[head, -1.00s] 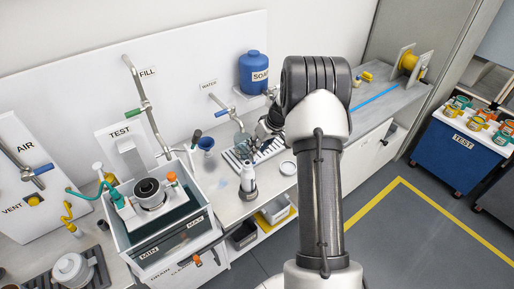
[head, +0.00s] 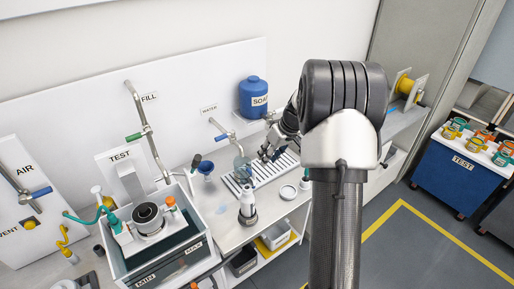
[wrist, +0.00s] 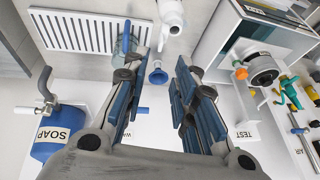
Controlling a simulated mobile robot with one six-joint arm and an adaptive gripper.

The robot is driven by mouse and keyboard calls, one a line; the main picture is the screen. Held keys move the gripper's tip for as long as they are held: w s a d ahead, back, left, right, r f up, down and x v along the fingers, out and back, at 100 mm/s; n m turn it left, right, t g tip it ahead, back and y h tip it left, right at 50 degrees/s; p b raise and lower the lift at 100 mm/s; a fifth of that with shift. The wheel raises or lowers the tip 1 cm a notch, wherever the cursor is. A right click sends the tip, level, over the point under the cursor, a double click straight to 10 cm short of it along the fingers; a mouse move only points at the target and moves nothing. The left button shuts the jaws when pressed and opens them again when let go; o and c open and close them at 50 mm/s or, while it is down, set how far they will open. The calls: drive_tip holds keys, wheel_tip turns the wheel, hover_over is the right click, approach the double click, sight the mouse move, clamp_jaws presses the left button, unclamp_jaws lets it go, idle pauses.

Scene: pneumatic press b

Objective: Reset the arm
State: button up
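My gripper (head: 272,152) is above the grey slatted drain rack (head: 232,187) on the counter, in the head view. In the wrist view my gripper (wrist: 160,70) has its blue-padded fingers wide apart with nothing held between them. A blue funnel (wrist: 157,74) shows in the gap, beyond the fingertips. A clear glass vessel (head: 242,168) stands by the rack, left of my gripper in the head view. In the wrist view it is partly hidden by the left finger. My arm's elbow covers part of the counter on the right.
A blue soap jug (head: 252,97) stands behind the rack near the water tap (head: 219,127). A white bottle (head: 247,204) stands at the counter front.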

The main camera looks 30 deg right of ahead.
drive_tip(key=s+a+r+b, duration=0.3)
drive_tip(key=s+a+r, duration=0.2)
drive_tip(key=a, duration=0.5)
drive_tip(key=s+a+r+b, duration=0.2)
drive_tip(key=s+a+r, duration=0.3)
drive_tip(key=a, duration=0.4)
drive_tip(key=s+a+f+b, duration=0.1)
drive_tip(key=s+a, duration=0.2)
drive_tip(key=s, duration=0.3)
drive_tip(key=s+a+f+h+b, duration=0.1)
drive_tip(key=s+a+f+b, duration=0.1)
drive_tip(key=s, duration=0.5)
drive_tip(key=s+a+f+b, duration=0.1)
drive_tip(key=s+a, duration=0.3)
drive_tip(key=s, duration=0.2)
drive_tip(key=shift+s+a+f+h+b, duration=0.15)
drive_tip(key=shift+s+h+b, duration=0.2)
drive_tip(key=shift+s+h, duration=0.05)
